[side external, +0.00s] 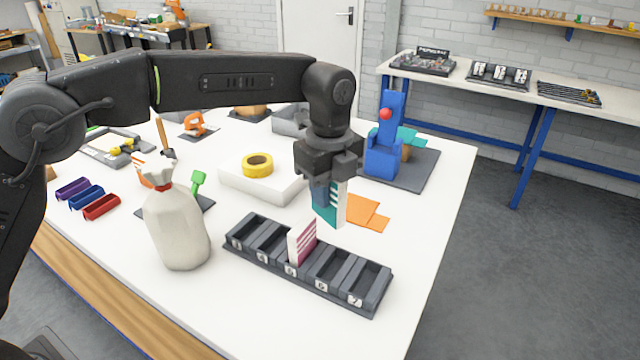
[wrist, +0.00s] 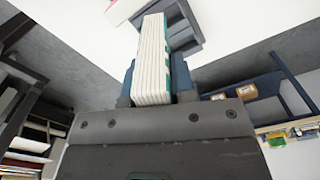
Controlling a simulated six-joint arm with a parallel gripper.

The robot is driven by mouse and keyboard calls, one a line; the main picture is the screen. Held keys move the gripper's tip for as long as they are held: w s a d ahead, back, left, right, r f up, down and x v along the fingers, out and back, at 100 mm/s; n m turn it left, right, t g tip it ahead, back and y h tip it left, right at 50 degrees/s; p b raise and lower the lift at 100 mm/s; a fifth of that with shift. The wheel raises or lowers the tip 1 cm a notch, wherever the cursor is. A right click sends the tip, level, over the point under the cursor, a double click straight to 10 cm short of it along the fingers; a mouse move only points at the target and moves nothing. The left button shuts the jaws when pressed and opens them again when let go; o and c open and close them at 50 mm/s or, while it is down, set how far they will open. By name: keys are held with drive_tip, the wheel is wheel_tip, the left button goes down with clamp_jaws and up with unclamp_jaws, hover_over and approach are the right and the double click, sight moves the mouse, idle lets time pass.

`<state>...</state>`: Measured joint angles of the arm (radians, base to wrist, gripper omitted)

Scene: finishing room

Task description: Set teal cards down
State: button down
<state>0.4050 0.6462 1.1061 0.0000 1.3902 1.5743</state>
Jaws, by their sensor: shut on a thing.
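My gripper (side external: 325,192) is shut on a stack of teal cards (side external: 328,216) and holds it upright in the air, behind the rack in the side view. In the wrist view the stack (wrist: 153,50) shows as several white edges with teal patches between the two fingers. The dark rack (side external: 375,290) has a row of numbered slots, and a white card with maroon stripes (side external: 302,242) stands in its middle slot. The other slots look empty. The cards appear apart from the rack.
A tied cream sack (side external: 176,228) stands left of the rack. Behind are a white block with a yellow tape roll (side external: 257,165), orange sheets (side external: 365,211) and a blue machine (side external: 383,145). Red, blue and purple pieces (side external: 101,207) lie left. The white table is clear in front of the rack.

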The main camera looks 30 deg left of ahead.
drive_tip(key=shift+s+d+f+m, duration=0.2)
drive_tip(key=shift+d+f+m, duration=1.25)
drive_tip(key=shift+f+m, duration=0.6)
drive_tip(key=shift+s+d+f+m, duration=0.25)
drive_tip(key=shift+d+f+m, duration=1.3)
drive_tip(key=shift+m, duration=0.85)
drive_tip(key=shift+s+d+f+m, duration=0.2)
drive_tip(key=shift+d+f+m, duration=1.15)
drive_tip(key=shift+f+m, duration=0.75)
drive_tip(key=shift+f, duration=0.4)
drive_tip(key=c, duration=0.9)
unclamp_jaws()
wheel_tip(320, 180, up, 14)
drive_tip(key=shift+f, duration=0.1)
